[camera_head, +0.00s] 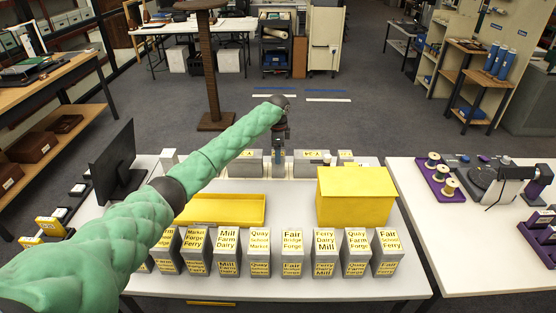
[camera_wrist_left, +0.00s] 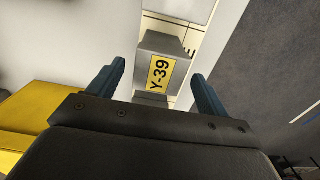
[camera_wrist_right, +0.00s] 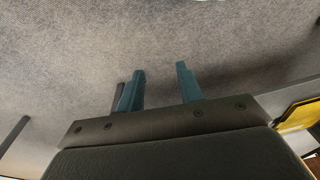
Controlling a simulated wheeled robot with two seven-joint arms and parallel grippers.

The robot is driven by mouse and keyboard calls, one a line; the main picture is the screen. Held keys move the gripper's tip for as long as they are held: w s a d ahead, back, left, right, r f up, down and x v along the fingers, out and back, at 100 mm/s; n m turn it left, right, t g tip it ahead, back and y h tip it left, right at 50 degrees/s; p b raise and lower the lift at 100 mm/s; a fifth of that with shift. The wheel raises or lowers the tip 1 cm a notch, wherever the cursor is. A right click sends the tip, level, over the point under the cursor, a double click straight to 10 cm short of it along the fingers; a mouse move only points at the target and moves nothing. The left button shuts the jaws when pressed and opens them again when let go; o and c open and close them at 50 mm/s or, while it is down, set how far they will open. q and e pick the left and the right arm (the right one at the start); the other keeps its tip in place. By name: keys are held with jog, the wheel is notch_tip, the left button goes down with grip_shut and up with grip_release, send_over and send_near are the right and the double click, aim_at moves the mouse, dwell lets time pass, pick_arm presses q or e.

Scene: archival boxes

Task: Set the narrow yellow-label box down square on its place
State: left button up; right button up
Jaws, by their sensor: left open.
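A grey box with a yellow label reading "Y-39" (camera_wrist_left: 160,73) shows in the left wrist view, between and beyond the two blue fingers of my left gripper (camera_wrist_left: 160,82). The fingers are wide apart, with visible gaps on both sides of the box. I cannot tell how far the fingertips are above or short of it. In the head view my left gripper (camera_head: 281,151) points down at the table's back row, hiding part of what is there. My right gripper (camera_wrist_right: 161,75) shows only in its own wrist view, open and empty over grey carpet.
Grey boxes with yellow labels stand along the back edge, left (camera_head: 245,163) and right (camera_head: 313,158) of my left gripper. A yellow tray (camera_head: 225,209), a larger yellow-topped box (camera_head: 356,186), a monitor (camera_head: 113,161) and a front row of labelled boxes (camera_head: 292,251) occupy the table.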

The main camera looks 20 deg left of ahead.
pick_arm(q)
notch_tip(320, 180, up, 8)
jog(key=shift+b, duration=0.85)
pick_arm(e)
notch_tip(320, 180, up, 8)
jog(key=w+a, duration=0.1)
jog(key=w, duration=0.1)
